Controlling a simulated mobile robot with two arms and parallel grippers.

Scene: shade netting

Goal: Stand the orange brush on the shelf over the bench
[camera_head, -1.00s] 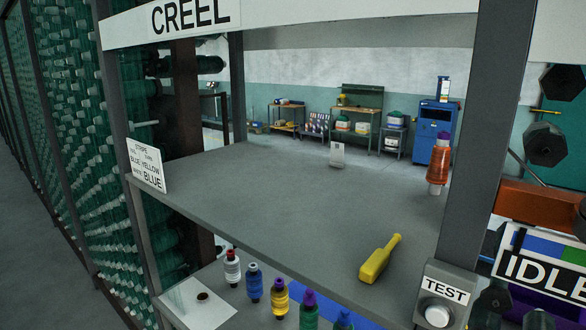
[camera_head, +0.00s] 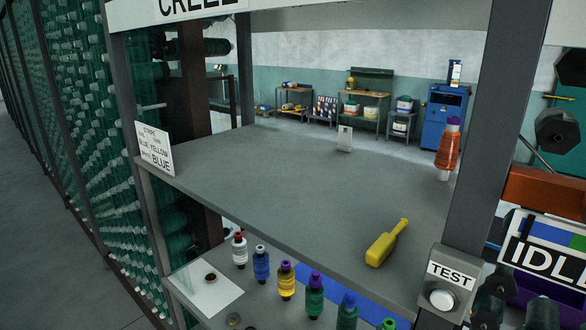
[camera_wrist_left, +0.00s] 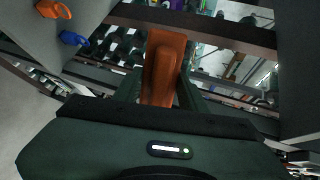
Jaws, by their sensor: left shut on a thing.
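The orange brush (camera_wrist_left: 165,65) is in my left gripper (camera_wrist_left: 158,92), seen in the left wrist view. The fingers are shut on its sides, and its orange-brown body points away from the wrist. The brush's far end and bristles cannot be made out. The grey shelf (camera_head: 290,190) spans the head view above the bench (camera_head: 212,292). Neither gripper shows in the head view.
On the shelf, a yellow tool (camera_head: 385,245) lies near the front right, an orange spool (camera_head: 447,150) stands at the back right, and a small pale card (camera_head: 344,138) stands at the back. The shelf's middle is clear. A post (camera_head: 500,120) rises at right. Several spools (camera_head: 262,263) stand below.

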